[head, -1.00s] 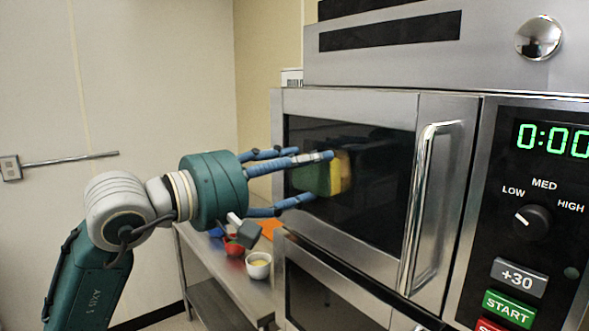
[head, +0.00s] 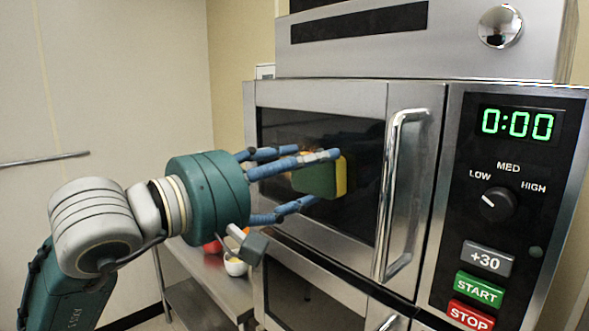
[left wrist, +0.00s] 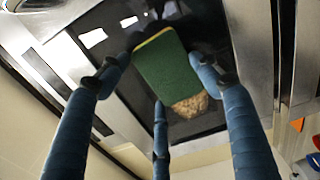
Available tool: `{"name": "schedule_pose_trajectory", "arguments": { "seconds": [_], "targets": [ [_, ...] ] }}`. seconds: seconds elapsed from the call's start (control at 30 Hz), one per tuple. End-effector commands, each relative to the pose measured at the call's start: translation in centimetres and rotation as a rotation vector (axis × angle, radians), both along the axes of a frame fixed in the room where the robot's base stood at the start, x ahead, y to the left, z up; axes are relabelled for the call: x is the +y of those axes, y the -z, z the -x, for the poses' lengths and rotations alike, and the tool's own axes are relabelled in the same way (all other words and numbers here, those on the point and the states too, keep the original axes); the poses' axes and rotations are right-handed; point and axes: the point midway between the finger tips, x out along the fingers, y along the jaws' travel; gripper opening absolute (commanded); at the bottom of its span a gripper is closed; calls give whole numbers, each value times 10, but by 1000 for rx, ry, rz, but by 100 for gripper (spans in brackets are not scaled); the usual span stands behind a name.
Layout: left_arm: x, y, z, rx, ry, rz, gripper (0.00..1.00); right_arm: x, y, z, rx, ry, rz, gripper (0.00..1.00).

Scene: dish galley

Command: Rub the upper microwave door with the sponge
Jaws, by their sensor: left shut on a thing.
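The upper microwave (head: 412,120) fills the right of the head view, its door (head: 300,130) shut, with a dark window and a vertical chrome handle (head: 393,195). My left gripper (head: 318,178) is shut on a green and yellow sponge (head: 316,180) in front of the door window. In the left wrist view the sponge (left wrist: 167,68) sits between my blue fingers, green side toward the camera, over the dark glass. Whether the sponge touches the glass cannot be told for sure. My right gripper is not in view.
A steel side table (head: 200,275) stands below and left, with a red bowl (head: 213,246) and a white bowl (head: 236,267) on it. A second microwave (head: 310,290) is beneath the upper one. The control panel (head: 510,200) is right of the handle and reads 0:00.

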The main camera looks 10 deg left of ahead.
Motion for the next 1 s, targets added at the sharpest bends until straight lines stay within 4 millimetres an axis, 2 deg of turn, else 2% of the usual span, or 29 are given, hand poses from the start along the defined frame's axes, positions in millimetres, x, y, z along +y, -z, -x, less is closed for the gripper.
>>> {"name": "schedule_pose_trajectory", "arguments": {
  "seconds": [0.23, 0.53, 0.83, 1.0],
  "targets": [
    [2, 2, -4, 1, -1, 0, 42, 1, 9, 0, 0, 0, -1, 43],
    [25, 2, -20, 2, -5, 1, 42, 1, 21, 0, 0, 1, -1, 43],
    [34, 1, -27, 3, -4, 0, 42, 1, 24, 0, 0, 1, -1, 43],
    [46, 2, -37, 2, -5, 1, 42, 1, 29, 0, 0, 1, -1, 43]
  ]
}}
